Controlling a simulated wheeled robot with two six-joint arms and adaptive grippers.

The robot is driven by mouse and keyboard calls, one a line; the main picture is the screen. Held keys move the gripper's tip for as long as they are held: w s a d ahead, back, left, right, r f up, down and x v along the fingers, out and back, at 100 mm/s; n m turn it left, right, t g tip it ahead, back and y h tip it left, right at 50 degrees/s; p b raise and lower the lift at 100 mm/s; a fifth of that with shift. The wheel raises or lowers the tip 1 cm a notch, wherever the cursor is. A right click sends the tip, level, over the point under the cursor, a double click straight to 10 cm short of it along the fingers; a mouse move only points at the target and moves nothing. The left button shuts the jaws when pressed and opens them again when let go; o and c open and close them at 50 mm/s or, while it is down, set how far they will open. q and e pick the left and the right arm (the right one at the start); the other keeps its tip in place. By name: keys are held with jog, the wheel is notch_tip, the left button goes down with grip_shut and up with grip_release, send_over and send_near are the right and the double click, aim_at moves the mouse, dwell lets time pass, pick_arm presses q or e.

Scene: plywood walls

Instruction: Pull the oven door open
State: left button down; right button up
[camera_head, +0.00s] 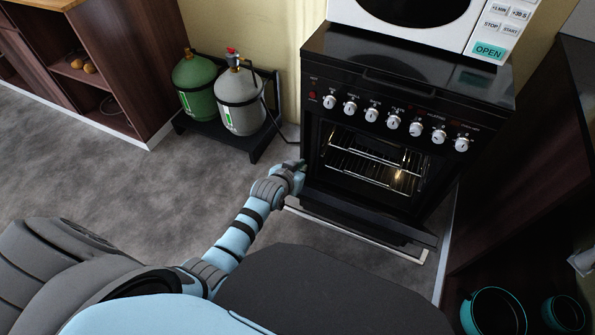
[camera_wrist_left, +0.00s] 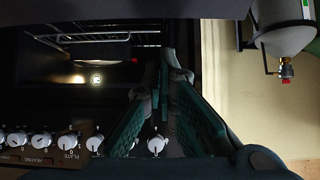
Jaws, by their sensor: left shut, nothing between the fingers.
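The black oven (camera_head: 400,125) stands at the right in the head view, its lit inside and wire racks showing. Its door (camera_head: 370,212) appears lowered open at the bottom front, with a pale metal bar (camera_head: 355,236) along the near side. How far it is lowered is hard to judge. My left gripper (camera_head: 298,168) is at the left edge of the oven opening, its fingertips partly hidden. In the left wrist view, the left gripper (camera_wrist_left: 175,70) is shut and empty, in front of the racks (camera_wrist_left: 95,38) and knobs. My right gripper is not in view.
A white microwave (camera_head: 470,25) sits on top of the oven. Green (camera_head: 195,80) and grey (camera_head: 240,100) gas cylinders stand left of it on a low black stand. Dark cabinets flank both sides. Grey floor (camera_head: 140,190) is clear at left.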

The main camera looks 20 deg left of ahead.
pick_arm(q)
jog(key=shift+s+f, duration=0.25)
jog(key=shift+s, duration=0.35)
jog(key=shift+s+f, duration=0.25)
jog(key=shift+s, duration=0.35)
